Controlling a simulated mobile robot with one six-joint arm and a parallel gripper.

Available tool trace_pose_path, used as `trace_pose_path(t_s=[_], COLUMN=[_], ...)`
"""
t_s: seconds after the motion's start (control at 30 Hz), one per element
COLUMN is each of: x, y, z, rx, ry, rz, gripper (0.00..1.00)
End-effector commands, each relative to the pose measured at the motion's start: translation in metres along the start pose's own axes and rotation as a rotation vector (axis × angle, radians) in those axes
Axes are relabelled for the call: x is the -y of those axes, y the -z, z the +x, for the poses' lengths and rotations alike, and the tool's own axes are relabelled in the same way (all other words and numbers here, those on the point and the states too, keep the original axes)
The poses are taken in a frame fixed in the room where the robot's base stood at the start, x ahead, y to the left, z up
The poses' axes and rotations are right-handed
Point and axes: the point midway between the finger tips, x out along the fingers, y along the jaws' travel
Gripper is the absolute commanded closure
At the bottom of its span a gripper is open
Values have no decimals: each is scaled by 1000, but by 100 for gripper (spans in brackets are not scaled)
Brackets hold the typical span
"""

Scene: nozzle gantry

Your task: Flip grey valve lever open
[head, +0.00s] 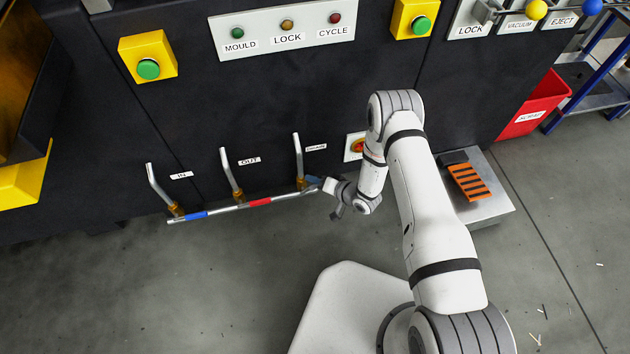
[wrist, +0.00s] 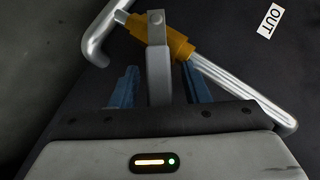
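The grey valve lever (wrist: 159,75) is a flat handle bolted to a brass valve body (wrist: 180,40) in the wrist view. My gripper (wrist: 160,88) has its blue fingers open, one on each side of the lever, with a narrow gap showing on both sides. The lever's near end is hidden behind the gripper body. In the head view my gripper (head: 316,183) is at the rightmost of three valves, whose brass body (head: 301,184) shows just left of the fingers. The lever itself is hard to make out there.
Left of my gripper are the red lever (head: 260,202) and blue lever (head: 196,215), lying along the horizontal pipes. Bent upright pipes (head: 298,155) rise beside the dark machine wall.

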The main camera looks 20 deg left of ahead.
Motion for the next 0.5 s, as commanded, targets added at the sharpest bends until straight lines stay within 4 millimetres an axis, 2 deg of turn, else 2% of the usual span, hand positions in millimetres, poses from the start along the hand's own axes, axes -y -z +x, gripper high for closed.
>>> trace_pose_path(t_s=[0.27,0.5], x=[1,2], y=[1,1], z=[-4,-42], rx=[0,-1], ry=[1,-2], rz=[0,4], gripper=[58,58])
